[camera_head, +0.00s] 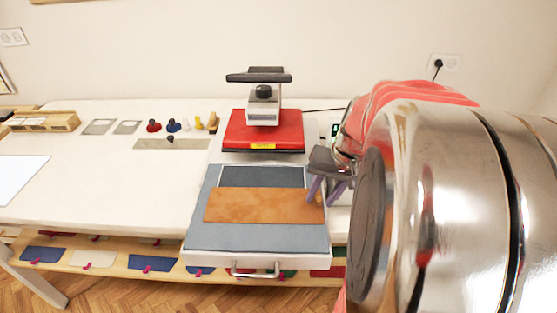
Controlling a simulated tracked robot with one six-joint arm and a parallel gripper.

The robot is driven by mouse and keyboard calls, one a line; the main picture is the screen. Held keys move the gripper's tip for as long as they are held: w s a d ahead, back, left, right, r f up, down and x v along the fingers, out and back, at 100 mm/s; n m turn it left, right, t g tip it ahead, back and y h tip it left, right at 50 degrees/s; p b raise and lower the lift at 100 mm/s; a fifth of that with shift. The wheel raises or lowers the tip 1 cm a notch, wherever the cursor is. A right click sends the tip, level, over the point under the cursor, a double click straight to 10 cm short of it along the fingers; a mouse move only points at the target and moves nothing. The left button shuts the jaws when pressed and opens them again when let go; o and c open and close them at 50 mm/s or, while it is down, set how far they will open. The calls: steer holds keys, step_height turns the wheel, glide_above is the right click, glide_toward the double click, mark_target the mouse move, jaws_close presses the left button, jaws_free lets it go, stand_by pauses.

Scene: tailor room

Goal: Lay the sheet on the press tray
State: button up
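The orange-brown sheet (255,206) lies flat, as far as I can tell, across the middle of the grey press tray (265,236). It covers the lower part of a dark, light-outlined rectangle (262,176) on the tray. The tray is pulled out in front of the red press (262,130). My gripper (320,203) is at the sheet's right end, over the tray's right side. Its two purple fingers are spread with a gap between the tips. The left finger overlaps the sheet's right edge in the picture; I cannot tell if it touches.
Small blue, red and yellow-handled tools (173,126) stand on the white table (80,185), left of the press. A wooden holder (44,122) is at the far left. A shelf (110,262) with coloured pieces runs below. My arm hides the right side.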

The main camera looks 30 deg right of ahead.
steer(key=a+v, duration=0.1)
steer(key=v, duration=1.1)
steer(key=shift+d, duration=0.45)
steer(key=a+f+n+t, duration=0.1)
steer(key=a+n, duration=0.3)
steer(key=a, duration=0.8)
steer(key=a+f+n+t+h, duration=0.1)
steer(key=a+f+n+t, duration=0.1)
steer(key=a, duration=1)
steer(key=shift+s+a+f+n, duration=0.15)
steer(key=shift+s+f+n, duration=0.3)
steer(key=shift+n, duration=0.65)
